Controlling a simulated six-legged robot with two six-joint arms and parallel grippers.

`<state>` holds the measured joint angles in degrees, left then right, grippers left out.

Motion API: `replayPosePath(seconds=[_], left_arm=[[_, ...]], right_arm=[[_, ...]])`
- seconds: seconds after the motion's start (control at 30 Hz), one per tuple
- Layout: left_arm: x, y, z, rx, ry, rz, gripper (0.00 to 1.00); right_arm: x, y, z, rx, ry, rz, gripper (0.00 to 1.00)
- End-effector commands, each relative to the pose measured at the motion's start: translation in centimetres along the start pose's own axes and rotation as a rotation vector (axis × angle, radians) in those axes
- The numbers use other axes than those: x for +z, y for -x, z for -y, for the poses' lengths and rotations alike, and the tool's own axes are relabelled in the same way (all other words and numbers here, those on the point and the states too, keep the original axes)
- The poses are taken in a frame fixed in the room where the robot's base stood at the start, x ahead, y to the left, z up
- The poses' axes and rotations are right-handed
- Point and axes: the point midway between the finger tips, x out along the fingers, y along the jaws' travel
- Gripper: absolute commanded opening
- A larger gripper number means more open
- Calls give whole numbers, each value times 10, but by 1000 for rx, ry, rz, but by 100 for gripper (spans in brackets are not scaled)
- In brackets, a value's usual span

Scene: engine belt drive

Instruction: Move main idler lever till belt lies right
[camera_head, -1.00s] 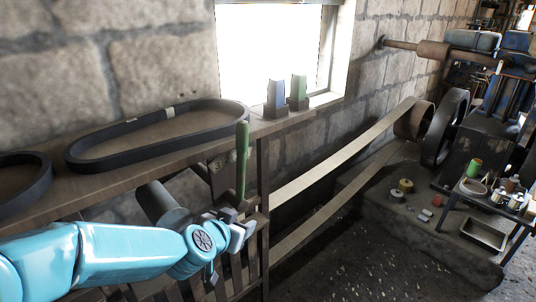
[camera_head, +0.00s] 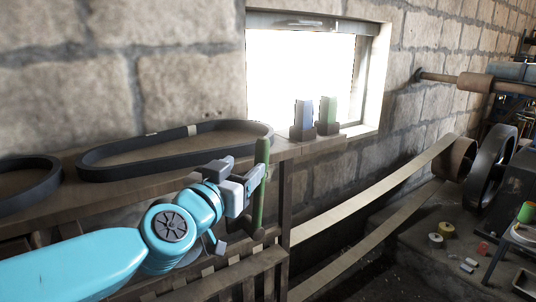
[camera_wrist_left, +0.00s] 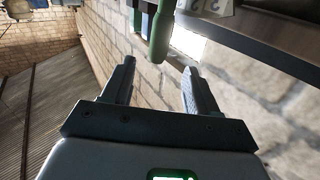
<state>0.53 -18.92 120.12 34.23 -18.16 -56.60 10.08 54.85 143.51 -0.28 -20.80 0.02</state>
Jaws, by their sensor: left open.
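The green idler lever (camera_head: 261,190) stands nearly upright at the end of the wooden shelf. My left gripper (camera_head: 250,184) is open beside it at about mid-height. In the left wrist view the lever (camera_wrist_left: 162,35) shows ahead, between the lines of the open fingers (camera_wrist_left: 158,68). I cannot tell whether a finger touches it. The long tan belt (camera_head: 375,195) runs in two strands from the shelf's end to the brown pulley (camera_head: 455,158) at the right. The belt's near end is hidden behind the frame. My right gripper is not in view.
Black belt loops (camera_head: 105,174) lie on the wooden shelf. A blue block (camera_head: 303,114) and a green block (camera_head: 327,110) stand on dark bases by the window. Wooden slats (camera_head: 225,281) are below my left arm. A dark wheel (camera_head: 490,172) stands beyond the pulley.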

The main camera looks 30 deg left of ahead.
Motion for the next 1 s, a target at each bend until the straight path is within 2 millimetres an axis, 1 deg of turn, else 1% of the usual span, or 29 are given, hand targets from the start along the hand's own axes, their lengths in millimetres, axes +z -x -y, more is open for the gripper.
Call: replayPosePath(seconds=[0.03,0.3,0.4,0.5,0.6,0.7,0.93,0.97,1.0], left_arm=[[5,-15,-1,1,-1,3,59],[3,-82,-2,3,0,3,59],[3,-101,-3,3,0,2,59],[1,-115,-3,4,0,2,59],[1,-123,-3,4,0,1,59],[1,-127,-3,4,0,1,59],[1,-127,-3,4,0,1,59],[1,-127,-3,4,0,1,52],[1,-127,-3,4,0,1,39]], right_arm=[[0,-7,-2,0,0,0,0],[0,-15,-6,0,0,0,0],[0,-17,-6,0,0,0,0],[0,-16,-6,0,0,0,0],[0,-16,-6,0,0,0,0],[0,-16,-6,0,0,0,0],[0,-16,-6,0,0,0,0],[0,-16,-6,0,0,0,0],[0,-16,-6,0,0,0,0]])
